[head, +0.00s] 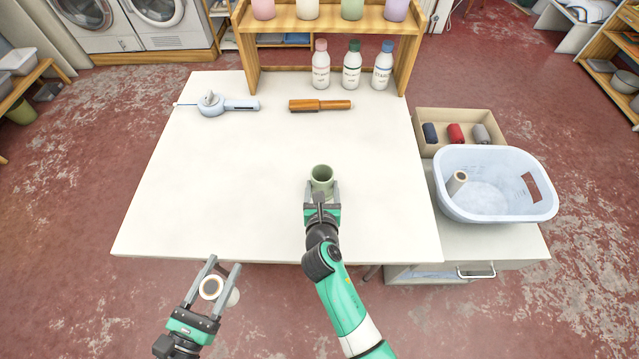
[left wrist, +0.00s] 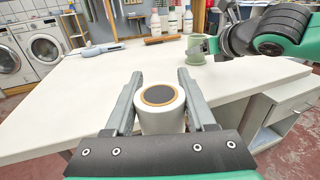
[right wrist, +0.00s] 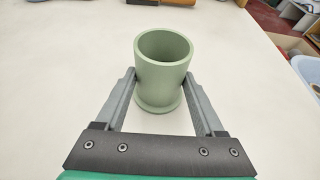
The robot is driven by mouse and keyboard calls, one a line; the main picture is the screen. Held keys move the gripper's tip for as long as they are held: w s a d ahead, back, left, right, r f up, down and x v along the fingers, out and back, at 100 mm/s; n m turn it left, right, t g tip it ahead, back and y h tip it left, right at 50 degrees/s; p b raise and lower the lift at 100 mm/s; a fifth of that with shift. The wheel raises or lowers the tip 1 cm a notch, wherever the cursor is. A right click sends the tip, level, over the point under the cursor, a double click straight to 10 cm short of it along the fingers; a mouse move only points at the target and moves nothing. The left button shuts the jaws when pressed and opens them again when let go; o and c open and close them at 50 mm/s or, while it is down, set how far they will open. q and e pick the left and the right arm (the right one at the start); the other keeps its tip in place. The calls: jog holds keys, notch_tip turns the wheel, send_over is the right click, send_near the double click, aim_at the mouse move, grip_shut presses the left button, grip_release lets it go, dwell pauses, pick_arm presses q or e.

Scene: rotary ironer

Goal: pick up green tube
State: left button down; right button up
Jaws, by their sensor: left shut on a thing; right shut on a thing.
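The green tube (head: 321,176) is a hollow pale-green cylinder with a wider foot, upright on the white table (head: 230,190). My right gripper (head: 322,190) is shut on it from the front edge side; the right wrist view shows the tube (right wrist: 162,75) between its fingers. My left gripper (head: 223,272) is shut on a white roll (left wrist: 161,108) with a tan inner ring, held off the table's front left edge over the floor. The tube (left wrist: 195,50) also shows in the left wrist view beyond the table edge.
A light blue basket (head: 480,205) with a roll inside stands on the right, by a box (head: 440,117) of rolled cloths. A steamer-like tool (head: 215,104), an orange brush (head: 320,105) and three bottles (head: 351,68) are at the back. The table's middle and left are clear.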

jog(key=c, duration=0.5)
notch_tip(320, 180, up, 10)
jog(key=shift+r, duration=0.1)
notch_tip(320, 180, down, 7)
jog(key=shift+f, duration=0.1)
dwell(0.4)
jog(key=shift+f, duration=1.3)
jog(key=shift+f, duration=0.15)
